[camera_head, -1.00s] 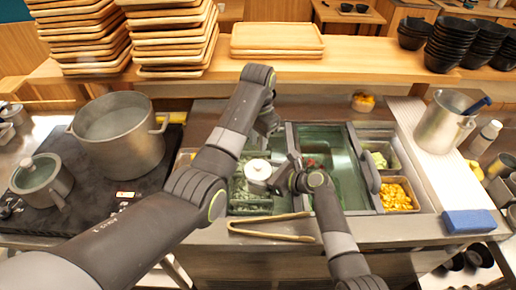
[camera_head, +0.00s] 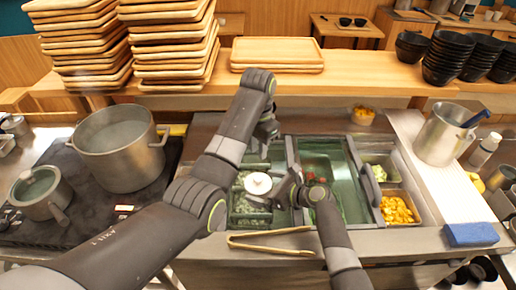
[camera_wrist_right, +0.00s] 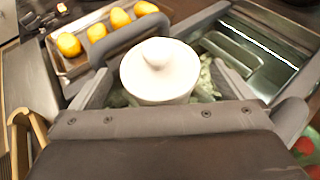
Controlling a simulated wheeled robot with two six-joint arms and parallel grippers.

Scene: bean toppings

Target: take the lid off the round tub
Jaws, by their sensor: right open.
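The round tub's white lid (camera_head: 257,183), with a knob on top, sits among the sunken food trays in the head view. In the right wrist view the lid (camera_wrist_right: 158,70) is close and upright, and it hides most of the tub below. My right gripper (camera_head: 278,194) is at the lid's right side in the head view. In the right wrist view its open fingers (camera_wrist_right: 163,85) stand either side of the white piece, with no clear grip on it. My left gripper (camera_head: 268,130) hangs above the back of the trays; its fingers are too small to read.
Wooden tongs (camera_head: 270,241) lie along the front edge. A tray of orange cubes (camera_head: 398,210) is to the right, beside a blue sponge (camera_head: 470,234). A large pot (camera_head: 120,150) stands on the stove at left. Several yellow round pieces (camera_wrist_right: 97,32) lie in a wrist-view tray.

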